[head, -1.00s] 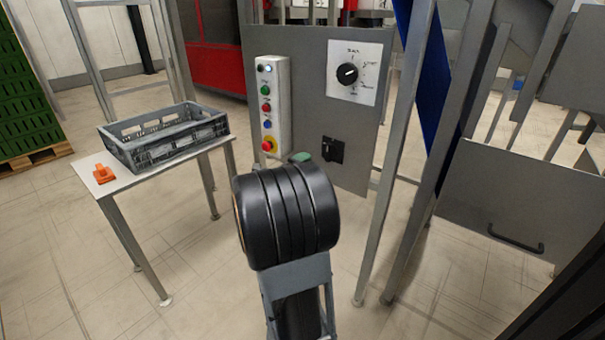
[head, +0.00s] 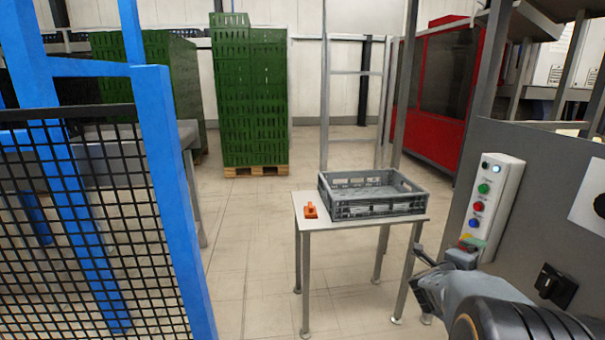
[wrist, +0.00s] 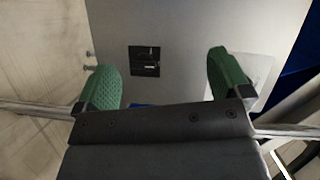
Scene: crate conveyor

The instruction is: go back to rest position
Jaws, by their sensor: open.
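My gripper (wrist: 163,85) shows in the wrist view with its two green fingers wide apart and nothing between them. Behind the fingers is the grey control panel (wrist: 185,25) with a black latch (wrist: 144,61). In the head view my arm reaches in from the lower right, and its end is beside the grey panel (head: 535,190), just below the button box (head: 493,205). The fingers are small there, and I cannot tell whether anything touches the panel. The black latch also shows in the head view (head: 555,285).
A small table (head: 345,238) holds a grey crate (head: 378,209) and an orange object (head: 310,211). A blue frame with black mesh (head: 95,220) stands at the left. Green stacked crates (head: 250,95) and a red machine (head: 440,95) are behind. Floor is clear left of the table.

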